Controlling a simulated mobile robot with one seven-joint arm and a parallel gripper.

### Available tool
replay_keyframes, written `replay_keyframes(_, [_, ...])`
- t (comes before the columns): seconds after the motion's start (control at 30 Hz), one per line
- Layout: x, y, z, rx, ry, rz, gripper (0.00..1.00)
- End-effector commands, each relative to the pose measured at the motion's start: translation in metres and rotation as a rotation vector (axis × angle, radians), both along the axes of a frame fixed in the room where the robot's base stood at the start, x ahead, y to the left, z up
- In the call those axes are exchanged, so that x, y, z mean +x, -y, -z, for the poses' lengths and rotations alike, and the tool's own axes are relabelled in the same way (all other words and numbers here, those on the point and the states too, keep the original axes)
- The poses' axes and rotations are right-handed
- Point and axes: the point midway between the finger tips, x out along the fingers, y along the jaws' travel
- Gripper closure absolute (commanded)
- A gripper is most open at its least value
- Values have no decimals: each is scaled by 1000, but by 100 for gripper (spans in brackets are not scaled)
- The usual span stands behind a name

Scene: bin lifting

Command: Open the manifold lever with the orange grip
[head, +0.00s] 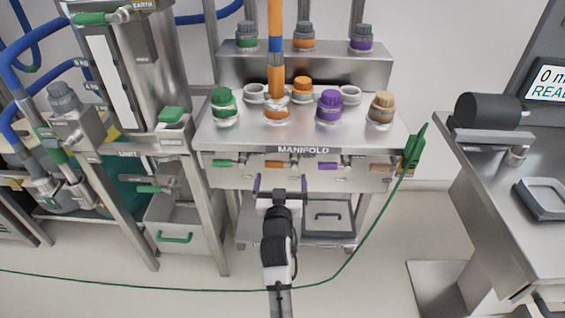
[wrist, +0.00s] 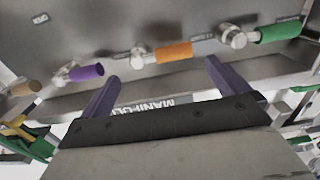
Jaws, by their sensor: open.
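The manifold (head: 303,150) is a steel bench with a row of levers along its front. The lever with the orange grip (head: 275,164) lies about horizontal, second from the left; its grip (wrist: 174,52) also shows in the wrist view, with its metal pivot at one end. My gripper (head: 281,184) is open and empty, with purple fingers, just below and in front of the orange lever. In the wrist view the fingers (wrist: 161,75) reach toward the orange grip, which lies beyond and between the tips. I see no contact.
Beside it are a green-gripped lever (head: 226,163), a purple-gripped lever (head: 328,166) and a tan-gripped lever (head: 378,167). A green clamp (head: 414,150) with a cable hangs at the manifold's right corner. A bin (head: 328,216) stands below.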

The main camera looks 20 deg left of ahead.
Motion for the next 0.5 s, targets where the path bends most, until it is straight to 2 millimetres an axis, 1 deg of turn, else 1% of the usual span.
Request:
replay_keyframes(0.03, [11, -4, -3, 1, 2, 0, 0])
replay_keyframes(0.2, [42, -13, -2, 0, 1, -1, 0])
replay_keyframes(0.33, [58, -17, -2, 1, 2, -1, 0])
replay_keyframes(0.5, [69, -20, -1, 0, 1, -1, 0])
